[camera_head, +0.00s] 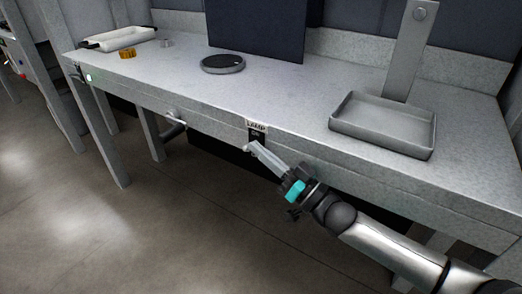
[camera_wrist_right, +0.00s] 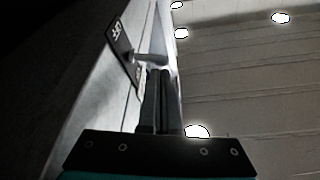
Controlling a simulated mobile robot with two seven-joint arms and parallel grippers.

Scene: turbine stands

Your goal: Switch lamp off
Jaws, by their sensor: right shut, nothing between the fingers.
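The lamp switch plate (camera_head: 255,134) is a small dark plate on the bench's front face, under a white label reading LAMP. "ON" shows on its upper part; its lower part is hidden by my right gripper. My right gripper (camera_head: 250,147) is shut and empty, its fingertips right at the plate's lower end. In the right wrist view the switch plate (camera_wrist_right: 118,45) has white lettering, and a pale toggle lever (camera_wrist_right: 150,58) sticks out from it, just beyond the tips of the shut fingers (camera_wrist_right: 160,76). Whether they touch, I cannot tell. My left gripper is out of view.
The grey bench top (camera_head: 290,95) carries a shallow metal tray (camera_head: 385,145) with an upright post, a dark round disc (camera_head: 222,64), a yellow part (camera_head: 127,54) and a white tray (camera_head: 122,38). A handle (camera_head: 176,119) projects from the bench front. The floor ahead is clear.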

